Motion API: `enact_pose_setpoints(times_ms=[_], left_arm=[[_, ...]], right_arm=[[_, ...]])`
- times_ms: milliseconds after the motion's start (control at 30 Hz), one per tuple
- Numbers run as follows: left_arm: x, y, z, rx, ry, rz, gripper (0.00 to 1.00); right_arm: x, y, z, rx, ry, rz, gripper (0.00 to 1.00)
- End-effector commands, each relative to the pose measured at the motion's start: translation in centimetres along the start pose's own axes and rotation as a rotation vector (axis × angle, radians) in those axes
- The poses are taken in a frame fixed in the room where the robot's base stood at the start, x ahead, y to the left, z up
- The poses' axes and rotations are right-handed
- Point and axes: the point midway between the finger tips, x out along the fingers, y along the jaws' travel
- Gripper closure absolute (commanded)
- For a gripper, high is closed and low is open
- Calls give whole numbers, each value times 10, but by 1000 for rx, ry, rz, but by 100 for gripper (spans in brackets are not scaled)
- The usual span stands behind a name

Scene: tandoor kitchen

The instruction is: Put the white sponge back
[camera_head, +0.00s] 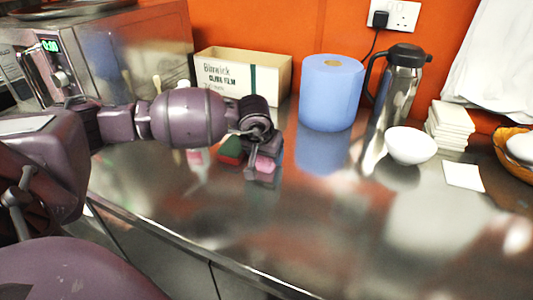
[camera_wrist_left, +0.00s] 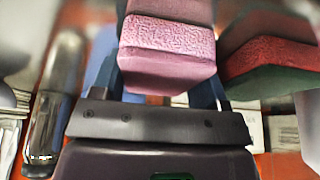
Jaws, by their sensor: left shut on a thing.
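My left gripper (camera_head: 262,142) reaches in from the left, low over the steel counter, with its fingers pointing down. It is shut on a pink sponge (camera_head: 268,162). The pink sponge (camera_wrist_left: 168,50) fills the upper middle of the left wrist view, with a textured pale band and a smooth pink face. A red and green sponge (camera_head: 230,151) sits just left of the gripper; it also shows at the right of the left wrist view (camera_wrist_left: 265,62). I see no clearly white sponge. Whether the held sponge touches the counter I cannot tell. My right gripper is not in view.
A cardboard cling film box (camera_head: 225,74) and a blue paper roll (camera_head: 331,92) stand behind. To the right are a steel jug (camera_head: 398,85), a white bowl (camera_head: 410,146), a stack of white squares (camera_head: 450,125) and a loose white square (camera_head: 463,176). The front middle counter (camera_head: 320,220) is clear.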

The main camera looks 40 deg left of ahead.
Motion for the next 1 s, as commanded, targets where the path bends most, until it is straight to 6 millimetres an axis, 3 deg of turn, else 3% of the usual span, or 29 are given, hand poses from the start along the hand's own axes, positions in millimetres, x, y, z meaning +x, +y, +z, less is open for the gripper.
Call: enact_pose_setpoints(times_ms=[300,333,500,800,1000], left_arm=[[2,0,0,0,1,-1,51],[2,0,0,0,1,0,31],[1,0,0,0,2,0,7],[-1,0,-1,-1,3,0,7],[-24,-1,-3,1,8,-1,7]], right_arm=[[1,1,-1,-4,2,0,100],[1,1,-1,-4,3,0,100],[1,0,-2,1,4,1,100],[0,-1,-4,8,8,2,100],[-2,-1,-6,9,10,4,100]])
